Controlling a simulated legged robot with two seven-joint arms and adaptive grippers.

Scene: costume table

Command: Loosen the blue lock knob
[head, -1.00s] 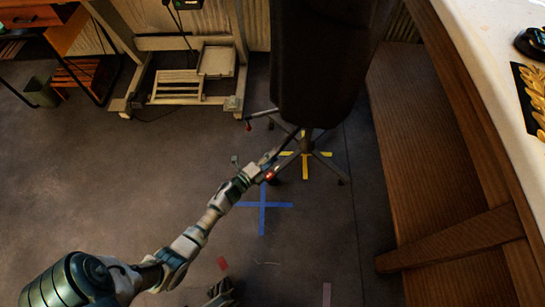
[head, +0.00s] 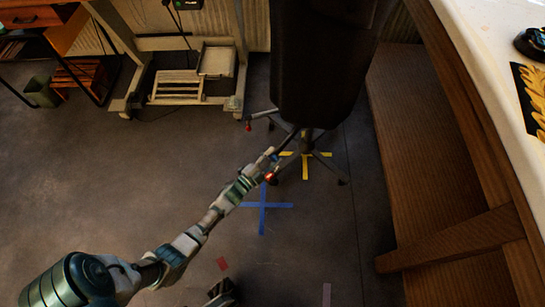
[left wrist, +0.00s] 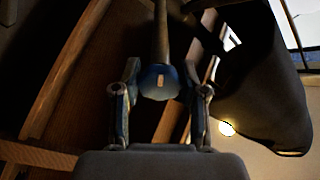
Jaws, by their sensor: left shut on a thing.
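The blue lock knob (left wrist: 160,82) sits at the end of a rod in the left wrist view, between the two fingers of my left gripper (left wrist: 162,90). In the head view my left gripper (head: 271,166) reaches to the stand (head: 306,146) under the dark hanging form (head: 318,65) and is shut on the knob. The knob itself is hardly visible there, hidden by the fingers. A dark part at the bottom edge may be my right gripper (head: 222,293); its fingers cannot be made out.
A wooden bench (head: 415,150) and a pale tabletop (head: 490,45) stand on the right. A wheeled pale frame (head: 180,100) stands behind at the left. Blue tape (head: 263,205) and yellow tape (head: 305,170) crosses mark the floor. Open floor lies at the left.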

